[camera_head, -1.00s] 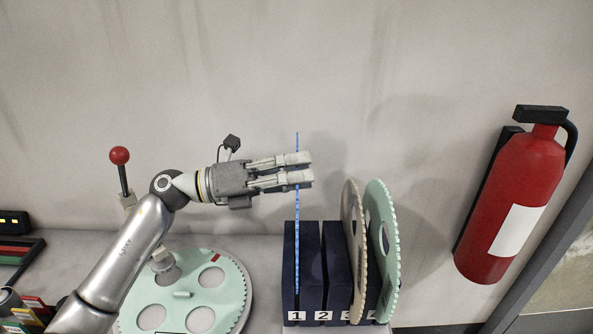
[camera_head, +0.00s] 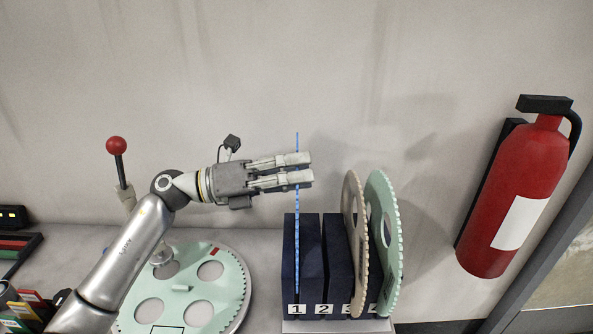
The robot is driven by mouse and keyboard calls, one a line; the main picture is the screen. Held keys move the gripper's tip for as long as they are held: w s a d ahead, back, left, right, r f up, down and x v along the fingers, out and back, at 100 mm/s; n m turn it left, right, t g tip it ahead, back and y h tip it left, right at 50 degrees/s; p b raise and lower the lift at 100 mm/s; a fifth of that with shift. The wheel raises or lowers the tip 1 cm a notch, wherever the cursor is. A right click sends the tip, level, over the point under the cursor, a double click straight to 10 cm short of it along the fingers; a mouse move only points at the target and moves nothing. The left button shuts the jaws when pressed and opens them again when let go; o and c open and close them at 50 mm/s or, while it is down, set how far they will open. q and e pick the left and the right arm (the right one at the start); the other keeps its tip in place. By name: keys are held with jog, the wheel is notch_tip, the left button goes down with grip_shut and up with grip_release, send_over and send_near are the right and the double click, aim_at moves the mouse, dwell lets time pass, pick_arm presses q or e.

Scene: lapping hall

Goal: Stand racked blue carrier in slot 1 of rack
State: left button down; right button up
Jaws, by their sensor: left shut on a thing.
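The blue carrier (camera_head: 297,218) shows edge-on as a thin upright blue line. Its lower part is at slot 1 of the dark blue rack (camera_head: 308,250), beside the "1" label; whether it rests on the slot's bottom I cannot tell. My left gripper (camera_head: 306,169) is shut on the carrier's upper part, above the rack. Its two fingers point right and cross the blue edge. My right gripper is not in view.
A beige carrier (camera_head: 352,190) and a mint green carrier (camera_head: 391,240) stand at the rack's right end. A mint toothed disc (camera_head: 228,284) lies on the table at left. A red-knobbed lever (camera_head: 117,147) stands behind my arm. A red fire extinguisher (camera_head: 515,190) hangs at right.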

pick_arm(q)
jog(key=shift+f+b, duration=3.75)
jog(key=shift+f, duration=0.75)
jog(key=c, duration=0.5)
grip_release()
jog(key=shift+c, duration=0.2)
jog(key=shift+f, duration=0.1)
jog(key=s+a+f, duration=0.1)
jog(key=a, duration=1.1)
jog(key=shift+s, duration=0.2)
